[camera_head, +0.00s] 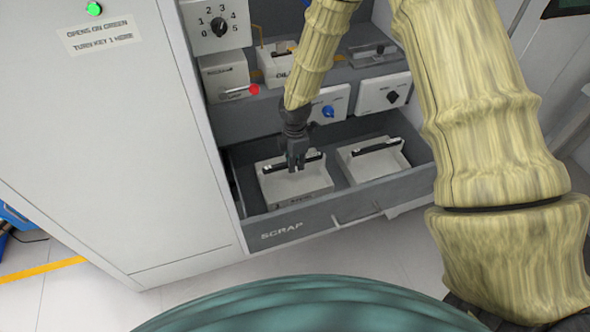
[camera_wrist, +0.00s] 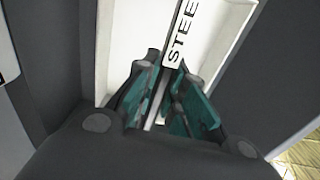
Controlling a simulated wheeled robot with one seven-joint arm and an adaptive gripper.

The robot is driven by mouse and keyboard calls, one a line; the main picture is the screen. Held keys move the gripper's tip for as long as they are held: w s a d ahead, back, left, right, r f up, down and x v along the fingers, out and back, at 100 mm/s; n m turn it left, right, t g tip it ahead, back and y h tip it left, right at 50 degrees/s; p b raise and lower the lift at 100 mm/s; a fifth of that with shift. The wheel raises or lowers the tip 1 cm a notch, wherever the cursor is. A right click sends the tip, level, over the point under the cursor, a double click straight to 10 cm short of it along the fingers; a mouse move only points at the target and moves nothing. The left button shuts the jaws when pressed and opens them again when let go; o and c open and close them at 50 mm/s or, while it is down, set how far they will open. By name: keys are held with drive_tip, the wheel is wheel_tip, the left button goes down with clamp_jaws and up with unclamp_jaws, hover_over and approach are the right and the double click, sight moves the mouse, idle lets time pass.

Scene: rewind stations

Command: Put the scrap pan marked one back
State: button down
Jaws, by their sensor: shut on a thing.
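An open dark grey drawer (camera_head: 322,221) marked SCRAP holds two white pans with dark bar handles. My gripper (camera_head: 294,164) is shut on the handle of the left pan (camera_head: 312,186), which sits in the drawer's left part. The right pan (camera_head: 378,166) sits beside it, with its handle free. In the wrist view the fingers (camera_wrist: 168,98) close around a thin bar across the white pan (camera_wrist: 130,45). A label there starts with STEE; the rest is hidden. I cannot read a number on either pan.
Above the drawer, a shelf carries a white box with a red knob (camera_head: 254,89), a blue-knob box (camera_head: 328,112) and a black-knob box (camera_head: 392,96). A dial panel (camera_head: 218,27) stands higher. A tall white cabinet (camera_head: 110,140) is close on the left.

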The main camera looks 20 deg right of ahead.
sight(295, 182)
drive_tip(key=shift+f+p, duration=0.45)
drive_tip(key=shift+f, duration=1.3)
drive_tip(key=c, duration=1.5)
unclamp_jaws()
drive_tip(key=shift+f, duration=0.1)
drive_tip(key=shift+f+b, duration=0.2)
drive_tip(key=shift+b, duration=0.2)
